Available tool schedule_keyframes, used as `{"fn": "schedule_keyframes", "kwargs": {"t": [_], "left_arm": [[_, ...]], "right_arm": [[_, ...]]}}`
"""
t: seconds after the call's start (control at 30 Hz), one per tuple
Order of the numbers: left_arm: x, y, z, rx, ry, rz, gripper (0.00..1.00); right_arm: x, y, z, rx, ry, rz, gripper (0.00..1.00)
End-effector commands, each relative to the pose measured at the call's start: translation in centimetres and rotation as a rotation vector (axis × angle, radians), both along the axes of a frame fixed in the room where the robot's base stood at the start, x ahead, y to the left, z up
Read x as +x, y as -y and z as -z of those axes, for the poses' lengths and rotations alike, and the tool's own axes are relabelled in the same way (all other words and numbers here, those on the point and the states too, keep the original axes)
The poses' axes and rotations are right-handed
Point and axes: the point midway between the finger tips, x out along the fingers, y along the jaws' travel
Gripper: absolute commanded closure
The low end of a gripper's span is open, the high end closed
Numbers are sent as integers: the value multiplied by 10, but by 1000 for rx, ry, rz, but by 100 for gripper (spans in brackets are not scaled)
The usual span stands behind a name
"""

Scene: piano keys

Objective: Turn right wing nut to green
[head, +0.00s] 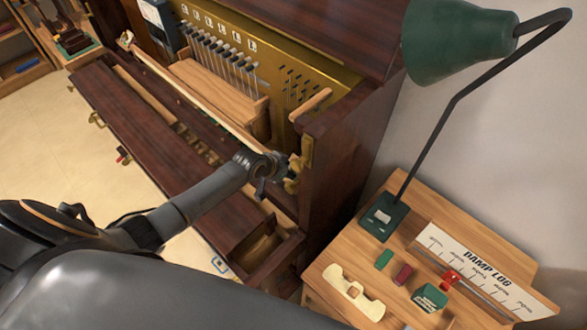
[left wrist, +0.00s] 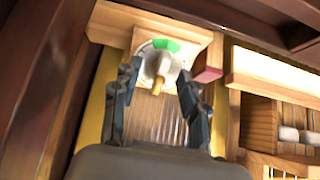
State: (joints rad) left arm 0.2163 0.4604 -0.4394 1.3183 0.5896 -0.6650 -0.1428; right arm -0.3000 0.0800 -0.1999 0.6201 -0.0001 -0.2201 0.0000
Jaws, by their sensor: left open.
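In the left wrist view a pale wing nut (left wrist: 161,66) with a brass-coloured tip sits on a whitish dial (left wrist: 144,50). A green sector (left wrist: 166,45) shows along the dial's upper edge. My left gripper (left wrist: 160,74) is open, with one dark finger on each side of the wing nut. I cannot tell whether either finger touches it. In the head view my left gripper (head: 268,173) is at the right end of the open piano (head: 345,150), close to brass-coloured parts. The dial cannot be made out there. My right gripper is not in view.
The piano's dark side panel and wooden rails are close around the gripper. At right, a small wooden table (head: 335,245) carries a green lamp (head: 455,45), a "Damp Log" card (head: 470,262), a cream bracket (head: 352,292) and small blocks.

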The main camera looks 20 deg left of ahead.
Motion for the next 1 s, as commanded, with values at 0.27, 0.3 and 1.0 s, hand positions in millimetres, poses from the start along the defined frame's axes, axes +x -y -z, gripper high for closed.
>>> {"fn": "schedule_keyframes", "kwargs": {"t": [0.27, 0.3, 1.0], "left_arm": [[0, 0, -1, 1, 1, 0, 57], [0, -1, -2, 1, 1, 0, 57], [-24, -9, -31, 1, 0, 1, 57]], "right_arm": [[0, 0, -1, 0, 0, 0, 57], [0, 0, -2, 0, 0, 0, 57], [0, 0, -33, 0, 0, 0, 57]]}}
